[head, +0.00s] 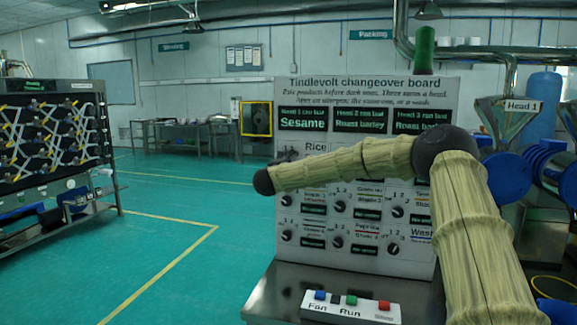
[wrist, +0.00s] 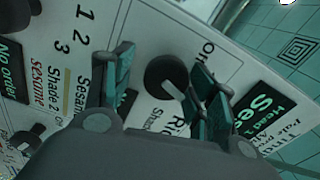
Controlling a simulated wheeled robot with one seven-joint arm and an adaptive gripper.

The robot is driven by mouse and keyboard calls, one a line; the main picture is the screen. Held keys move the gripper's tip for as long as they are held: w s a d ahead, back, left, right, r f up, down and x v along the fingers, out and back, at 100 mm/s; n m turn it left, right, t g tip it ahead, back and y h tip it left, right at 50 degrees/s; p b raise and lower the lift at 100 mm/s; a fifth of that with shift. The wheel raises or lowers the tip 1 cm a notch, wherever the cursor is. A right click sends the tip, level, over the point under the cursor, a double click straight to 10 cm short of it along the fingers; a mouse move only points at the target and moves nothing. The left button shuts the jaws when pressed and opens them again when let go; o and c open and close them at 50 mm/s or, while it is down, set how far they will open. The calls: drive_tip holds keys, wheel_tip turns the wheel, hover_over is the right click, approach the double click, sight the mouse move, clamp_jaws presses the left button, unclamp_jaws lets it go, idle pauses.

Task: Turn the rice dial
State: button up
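The changeover board (head: 368,84) stands upright on a metal bench in the head view. Its Rice label (head: 316,149) shows just above my forearm, which hides the dial there. In the wrist view the round black rice dial (wrist: 166,76) has a pale pointer mark towards the lower right of the picture, beside partly covered lettering starting "Ri". My gripper (wrist: 163,72) is open, with one finger on each side of the dial. The right finger looks very near the dial; I cannot tell whether it touches. The left finger is apart from it. My gripper cannot be made out in the head view.
Other dials (head: 338,242) sit in rows below on the board. A button box (head: 350,308) with Fan and Run labels stands on the bench front. A Head 1 hopper (head: 516,115) is at the right. A machine rack (head: 50,160) is at the left, with clear green floor between.

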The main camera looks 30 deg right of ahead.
drive_tip(key=shift+w+a, duration=0.1)
drive_tip(key=shift+a, duration=0.1)
drive_tip(key=shift+r, duration=0.1)
drive_tip(key=v, duration=1.2)
